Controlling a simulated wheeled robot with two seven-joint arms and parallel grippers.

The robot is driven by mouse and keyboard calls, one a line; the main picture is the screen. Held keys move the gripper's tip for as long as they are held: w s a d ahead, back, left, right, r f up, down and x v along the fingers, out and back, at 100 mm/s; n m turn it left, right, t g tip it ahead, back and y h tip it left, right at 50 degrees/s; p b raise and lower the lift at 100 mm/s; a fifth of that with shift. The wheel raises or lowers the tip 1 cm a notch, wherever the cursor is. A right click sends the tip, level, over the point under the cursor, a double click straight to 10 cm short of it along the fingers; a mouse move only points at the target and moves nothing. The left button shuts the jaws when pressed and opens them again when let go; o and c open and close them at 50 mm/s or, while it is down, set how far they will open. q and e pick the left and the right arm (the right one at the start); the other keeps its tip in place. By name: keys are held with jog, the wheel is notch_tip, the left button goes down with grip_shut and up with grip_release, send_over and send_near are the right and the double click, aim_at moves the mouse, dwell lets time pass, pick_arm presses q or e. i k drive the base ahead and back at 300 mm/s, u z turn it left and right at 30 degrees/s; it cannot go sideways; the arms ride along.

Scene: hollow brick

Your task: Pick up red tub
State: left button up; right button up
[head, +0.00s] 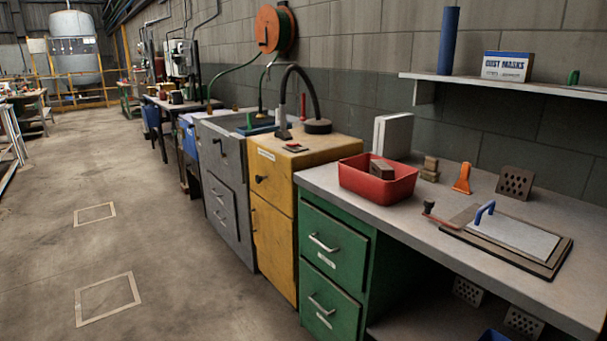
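The red tub (376,188) is an open rectangular tub on the grey worktop (424,217) of the green bench. It stands upright near the worktop's left end, close to the front edge. A dark brownish block (382,169) shows inside it. Neither of my grippers shows in the head view.
Small stacked blocks (430,169), an orange scraper-like tool (463,178), a perforated brick (515,184) and a board with a blue-handled trowel (513,236) lie right of the tub. A white box-like object (393,135) stands behind. A shelf (510,83) overhangs.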

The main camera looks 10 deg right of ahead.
aim_at(354, 172)
jog(key=u, duration=0.6)
jog(key=i, duration=2)
jog(key=z, duration=1)
